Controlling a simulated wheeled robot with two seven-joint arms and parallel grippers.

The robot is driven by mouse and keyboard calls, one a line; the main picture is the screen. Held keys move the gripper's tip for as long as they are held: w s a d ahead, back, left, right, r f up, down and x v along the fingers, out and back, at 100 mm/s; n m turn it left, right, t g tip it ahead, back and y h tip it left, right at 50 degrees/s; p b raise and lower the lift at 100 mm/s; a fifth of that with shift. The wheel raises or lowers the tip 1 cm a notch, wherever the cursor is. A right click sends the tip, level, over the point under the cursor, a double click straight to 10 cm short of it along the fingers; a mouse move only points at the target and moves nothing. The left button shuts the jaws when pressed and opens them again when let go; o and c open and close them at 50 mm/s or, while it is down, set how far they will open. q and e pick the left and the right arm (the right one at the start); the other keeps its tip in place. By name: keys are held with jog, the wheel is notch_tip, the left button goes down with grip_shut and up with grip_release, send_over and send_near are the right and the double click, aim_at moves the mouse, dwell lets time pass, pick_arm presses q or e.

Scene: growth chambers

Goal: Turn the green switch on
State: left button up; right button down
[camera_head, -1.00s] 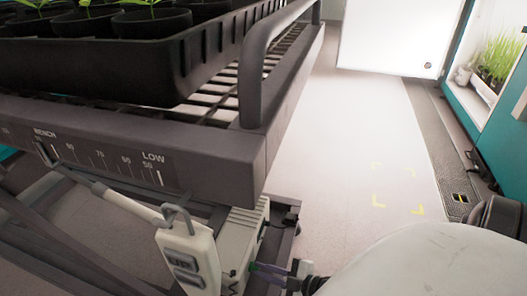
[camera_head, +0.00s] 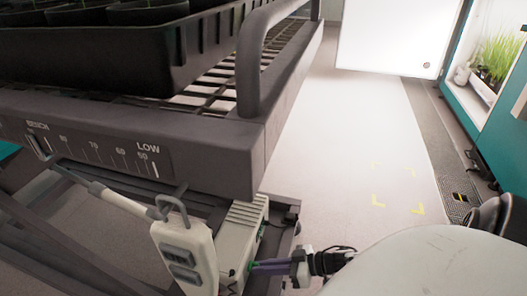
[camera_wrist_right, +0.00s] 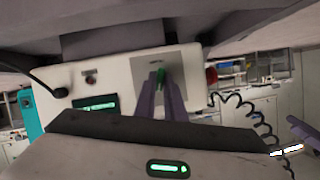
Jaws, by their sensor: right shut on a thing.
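The green switch (camera_wrist_right: 160,76) stands out from a grey plate on a pale control box (camera_wrist_right: 120,78) in the right wrist view. My right gripper (camera_wrist_right: 160,82) is shut on it, with a purple-grey finger on each side. The fingers hide part of the switch. In the head view the pale box (camera_head: 240,238) is mounted under the bench corner. My right gripper (camera_head: 254,267) reaches its right side from the right, and the switch is too small to make out well there. My left gripper is not seen.
The bench (camera_head: 215,150) with a black pot tray (camera_head: 110,72) stands above the box. A handset marked with buttons (camera_head: 187,255) hangs beside the box. A red knob (camera_wrist_right: 211,75) and a coiled cord (camera_wrist_right: 245,107) are right of the switch. Open floor (camera_head: 340,150) lies to the right.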

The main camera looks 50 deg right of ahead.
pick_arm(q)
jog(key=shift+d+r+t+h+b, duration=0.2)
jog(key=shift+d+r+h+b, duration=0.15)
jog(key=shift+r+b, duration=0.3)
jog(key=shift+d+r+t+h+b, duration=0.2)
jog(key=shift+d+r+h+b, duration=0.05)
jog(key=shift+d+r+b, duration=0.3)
pick_arm(e)
jog(key=m+y, duration=0.1)
jog(key=m, duration=0.1)
jog(key=m+y, duration=0.1)
jog(key=shift+w+d+f+m+g, duration=0.1)
jog(key=shift+w+d+m+g, duration=0.1)
jog(key=shift+m+g, duration=0.15)
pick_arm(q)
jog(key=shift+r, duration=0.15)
pick_arm(e)
jog(key=shift+s+m+y, duration=0.1)
jog(key=shift+m+y, duration=0.15)
jog(key=shift+y, duration=0.15)
jog(key=c, duration=1.8)
grip_release()
jog(key=shift+c, duration=0.2)
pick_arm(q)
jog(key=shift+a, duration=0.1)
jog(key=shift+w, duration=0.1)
pick_arm(e)
jog(key=shift+d, duration=0.1)
